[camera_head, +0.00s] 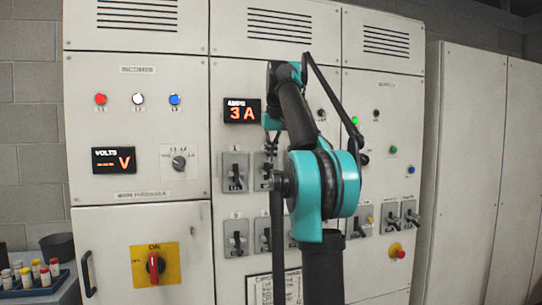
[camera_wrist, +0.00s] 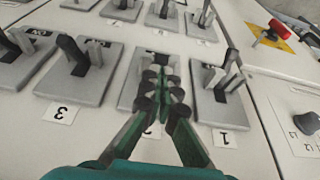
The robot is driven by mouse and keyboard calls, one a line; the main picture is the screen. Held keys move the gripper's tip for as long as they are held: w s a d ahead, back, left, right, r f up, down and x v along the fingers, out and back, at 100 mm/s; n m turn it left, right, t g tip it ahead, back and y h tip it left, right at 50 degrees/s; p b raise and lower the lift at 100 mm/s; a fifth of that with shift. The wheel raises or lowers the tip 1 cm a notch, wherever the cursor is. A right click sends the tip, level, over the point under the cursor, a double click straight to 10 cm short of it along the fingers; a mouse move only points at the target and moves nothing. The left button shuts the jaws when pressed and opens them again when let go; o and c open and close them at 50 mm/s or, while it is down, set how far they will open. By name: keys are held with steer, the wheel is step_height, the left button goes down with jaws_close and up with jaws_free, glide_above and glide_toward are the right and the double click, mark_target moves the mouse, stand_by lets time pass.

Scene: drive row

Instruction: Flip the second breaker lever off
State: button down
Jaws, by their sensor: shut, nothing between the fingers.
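The second breaker (camera_wrist: 129,90) is a grey plate in the wrist view, with a label below it that is partly covered. My gripper (camera_wrist: 161,78) is shut and empty, its dark fingertips over the middle of this plate. The fingers hide most of the lever, so its position and any contact cannot be told. In the head view the second breaker (camera_head: 259,182) is in the upper row, partly behind my arm. My gripper is hard to make out there.
Breaker 1 (camera_wrist: 221,105) and breaker 3 (camera_wrist: 85,72) stand close on either side, with raised levers. Another breaker row lies beyond in the wrist view. A red rotary handle (camera_head: 152,264) is at lower left in the head view. The ammeter (camera_head: 242,111) reads 3 A.

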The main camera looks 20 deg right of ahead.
mark_target(271, 166)
steer(key=shift+s+f+t, duration=0.4)
steer(key=shift+f+t, duration=0.05)
steer(key=shift+t, duration=0.25)
steer(key=shift+s+f+t, duration=0.5)
steer(key=shift+f+t, duration=0.15)
steer(key=shift+t, duration=0.15)
steer(key=f+t, duration=0.2)
steer(key=shift+s+t, duration=0.4)
steer(key=shift+r, duration=0.8)
steer(key=shift+r, duration=0.1)
